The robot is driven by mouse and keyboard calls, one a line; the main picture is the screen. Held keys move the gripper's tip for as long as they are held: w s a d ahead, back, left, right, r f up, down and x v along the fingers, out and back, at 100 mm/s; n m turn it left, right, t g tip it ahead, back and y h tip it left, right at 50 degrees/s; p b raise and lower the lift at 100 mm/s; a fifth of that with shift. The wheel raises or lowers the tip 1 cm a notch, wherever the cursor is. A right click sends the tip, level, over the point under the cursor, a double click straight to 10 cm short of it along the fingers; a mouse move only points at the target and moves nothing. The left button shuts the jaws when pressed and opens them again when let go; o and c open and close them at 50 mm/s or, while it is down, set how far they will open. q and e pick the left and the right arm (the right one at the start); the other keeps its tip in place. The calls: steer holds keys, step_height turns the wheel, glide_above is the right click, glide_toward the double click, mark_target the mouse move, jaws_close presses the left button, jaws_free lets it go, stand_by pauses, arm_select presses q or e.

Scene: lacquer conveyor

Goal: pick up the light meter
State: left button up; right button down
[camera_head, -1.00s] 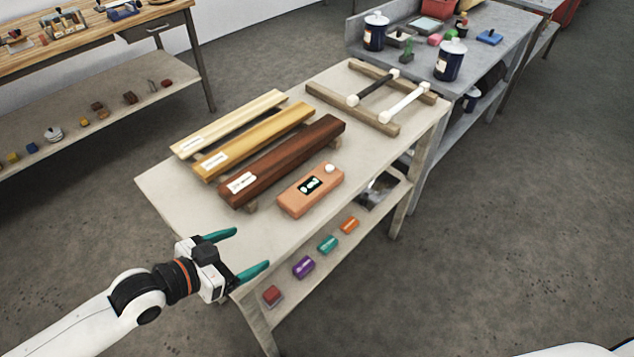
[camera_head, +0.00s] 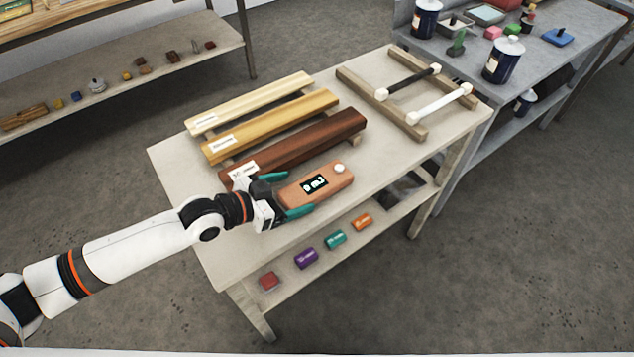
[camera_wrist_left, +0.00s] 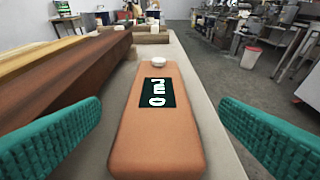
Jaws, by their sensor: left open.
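The light meter (camera_head: 326,183) is an orange-brown box with a dark display and a white round knob at its far end. It lies flat on the table (camera_head: 190,160). My left gripper (camera_head: 284,194) is open at the meter's near end, with its teal fingers on either side of that end. In the left wrist view the meter (camera_wrist_left: 157,125) lies centred between the two spread fingers, with a gap to each. My right gripper is not in view.
A dark red-brown wooden bar (camera_head: 300,145) lies close beside the meter, with two lighter bars behind it. A wooden rack (camera_head: 400,115) with two rollers lies toward the back right. Small colored blocks (camera_head: 306,258) sit on the shelf below.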

mark_target(317, 182)
arm_select(q)
steer(key=x, duration=0.3)
steer(key=p+x, duration=0.1)
steer(key=x, duration=0.2)
steer(key=shift+w+r, duration=0.2)
steer(key=c, duration=1.2)
steer(key=shift+r, duration=0.1)
